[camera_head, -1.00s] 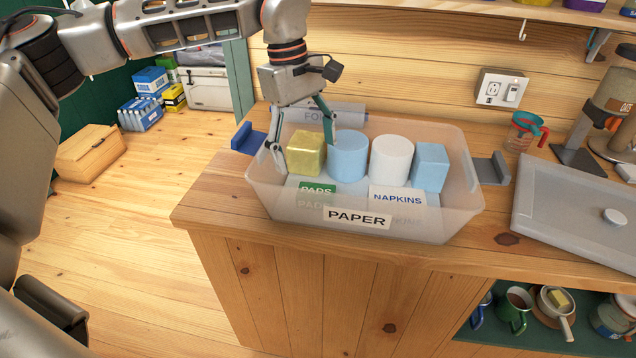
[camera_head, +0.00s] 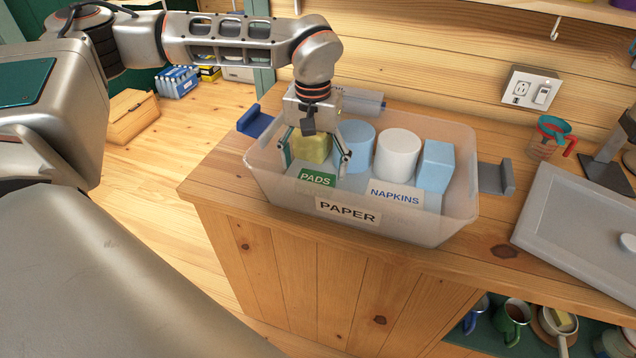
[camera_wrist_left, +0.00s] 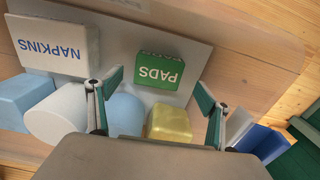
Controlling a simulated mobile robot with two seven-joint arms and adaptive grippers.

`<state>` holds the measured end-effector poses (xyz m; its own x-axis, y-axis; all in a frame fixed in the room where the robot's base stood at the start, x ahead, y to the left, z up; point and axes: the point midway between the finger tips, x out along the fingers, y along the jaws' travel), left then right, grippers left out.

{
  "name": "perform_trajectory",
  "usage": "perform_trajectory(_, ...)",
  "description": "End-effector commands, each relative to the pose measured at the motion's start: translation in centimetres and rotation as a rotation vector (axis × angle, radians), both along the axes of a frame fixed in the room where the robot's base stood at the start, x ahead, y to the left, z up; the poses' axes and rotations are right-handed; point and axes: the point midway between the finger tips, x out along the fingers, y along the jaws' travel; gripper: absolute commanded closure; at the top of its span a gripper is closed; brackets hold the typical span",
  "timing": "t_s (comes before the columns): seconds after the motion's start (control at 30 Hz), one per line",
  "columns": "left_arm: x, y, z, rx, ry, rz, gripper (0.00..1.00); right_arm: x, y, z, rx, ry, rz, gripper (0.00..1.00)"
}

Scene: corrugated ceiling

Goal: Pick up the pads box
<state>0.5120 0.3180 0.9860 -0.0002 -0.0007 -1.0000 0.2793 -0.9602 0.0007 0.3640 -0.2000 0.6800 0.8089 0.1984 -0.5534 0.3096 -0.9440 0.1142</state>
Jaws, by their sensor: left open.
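The pads box (camera_head: 316,178) is green with white PADS lettering. It lies at the front left inside the translucent tub labelled PAPER (camera_head: 410,222). In the left wrist view the pads box (camera_wrist_left: 160,70) lies beyond and between the fingertips, with the gold cube (camera_wrist_left: 170,123) nearer the palm. My left gripper (camera_head: 316,163) is open and points down into the tub above the gold cube (camera_head: 312,148) and pads box. I see nothing between its fingers' grip. My right gripper is not in view.
The tub also holds a napkins box (camera_head: 396,195), a blue cylinder (camera_head: 357,145), a white cylinder (camera_head: 398,153) and a blue block (camera_head: 435,165). A grey lid (camera_head: 580,220) lies on the counter at right. A measuring cup (camera_head: 548,138) stands behind it.

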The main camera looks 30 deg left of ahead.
Motion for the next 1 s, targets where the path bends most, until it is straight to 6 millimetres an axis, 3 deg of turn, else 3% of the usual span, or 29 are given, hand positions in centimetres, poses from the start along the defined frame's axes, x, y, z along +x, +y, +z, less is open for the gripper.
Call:
perform_trajectory(0.3, 0.3, 0.0, -4.2, 0.0, 0.002, 0.001, 0.22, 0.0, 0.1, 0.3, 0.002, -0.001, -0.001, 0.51)
perform_trajectory(0.63, 0.3, 0.0, -4.9, 0.0, 0.0, 0.001, 0.22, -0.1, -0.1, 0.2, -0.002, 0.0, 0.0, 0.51)
perform_trajectory(0.8, 0.3, 0.0, -4.9, 0.0, 0.0, 0.001, 0.6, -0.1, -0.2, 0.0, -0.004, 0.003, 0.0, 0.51)
perform_trajectory(1.0, 0.3, 0.0, -4.9, 0.0, 0.0, 0.001, 0.6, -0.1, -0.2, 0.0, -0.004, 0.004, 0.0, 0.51)
